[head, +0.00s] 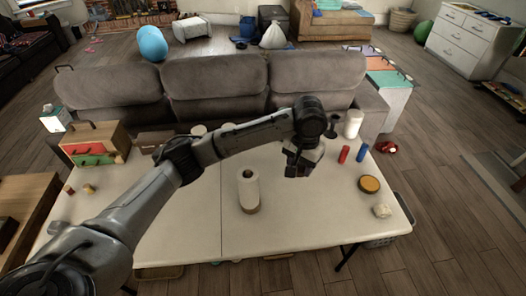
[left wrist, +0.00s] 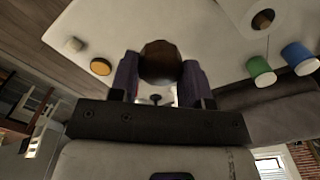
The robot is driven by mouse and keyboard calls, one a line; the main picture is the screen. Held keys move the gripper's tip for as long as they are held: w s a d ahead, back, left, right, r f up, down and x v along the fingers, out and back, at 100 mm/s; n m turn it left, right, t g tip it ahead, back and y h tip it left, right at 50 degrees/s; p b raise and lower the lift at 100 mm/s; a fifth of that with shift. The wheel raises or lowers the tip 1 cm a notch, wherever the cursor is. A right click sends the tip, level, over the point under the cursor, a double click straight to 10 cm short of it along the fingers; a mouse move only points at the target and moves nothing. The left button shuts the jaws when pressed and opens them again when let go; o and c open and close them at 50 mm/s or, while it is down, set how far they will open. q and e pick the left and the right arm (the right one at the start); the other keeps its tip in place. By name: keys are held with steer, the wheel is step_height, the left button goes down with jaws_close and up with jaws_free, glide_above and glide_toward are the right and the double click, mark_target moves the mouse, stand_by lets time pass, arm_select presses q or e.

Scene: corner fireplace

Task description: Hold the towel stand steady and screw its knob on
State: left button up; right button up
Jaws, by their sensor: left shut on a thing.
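The paper towel roll on its stand (head: 248,190) stands upright near the middle of the white table, with a wooden base under it. In the left wrist view the roll (left wrist: 262,20) shows at the top right, with a brown centre. My left gripper (head: 297,170) is right of the roll and above the table, apart from it. In the left wrist view its two fingers (left wrist: 160,75) are shut on a dark brown round knob (left wrist: 160,58). The knob is hidden or too small to tell in the head view. My right gripper is not in view.
On the table (head: 195,235), a red cylinder (head: 343,154), a blue cylinder (head: 362,153) and an orange-topped disc (head: 369,184) lie to the right. A wooden drawer box (head: 97,143) is at the left. A grey sofa (head: 210,85) stands behind. The front middle is clear.

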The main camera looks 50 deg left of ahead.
arm_select(q)
steer(key=s+d+r+m, duration=0.2)
steer(key=s+d, duration=0.4)
steer(key=d, duration=0.4)
steer(key=shift+s+r+m, duration=0.4)
steer(key=shift+r, duration=0.2)
